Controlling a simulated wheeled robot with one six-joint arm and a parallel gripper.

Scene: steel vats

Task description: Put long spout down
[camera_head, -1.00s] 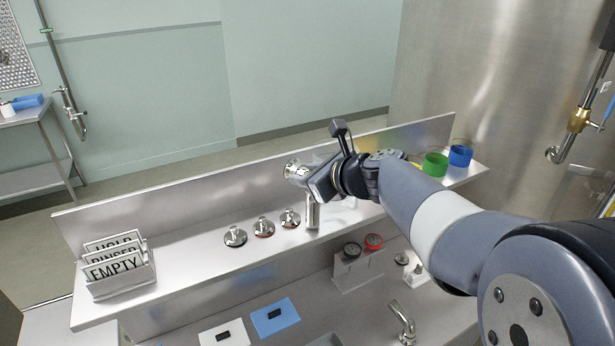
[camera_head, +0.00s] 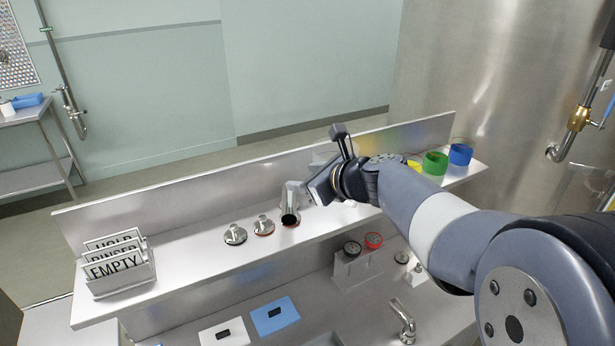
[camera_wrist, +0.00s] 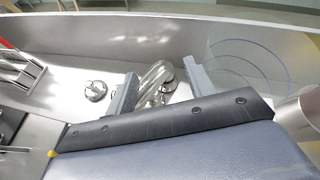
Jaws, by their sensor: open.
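The long spout (camera_head: 292,197) is a shiny curved steel tube at the third fitting's place on the steel shelf (camera_head: 190,262). Its dark open end faces the head camera. I cannot tell whether it rests on the shelf or on a fitting. My gripper (camera_head: 312,190) is at the spout's right side in the head view. In the wrist view, the spout (camera_wrist: 156,76) lies between the two spread fingers of my gripper (camera_wrist: 160,88). The jaws are open, and the gripper body hides the spout's lower part there.
A sign holder (camera_head: 120,283) is at the left end. Green (camera_head: 435,164) and blue (camera_head: 460,155) cups stand at the right. A raised back wall (camera_head: 190,191) borders the shelf.

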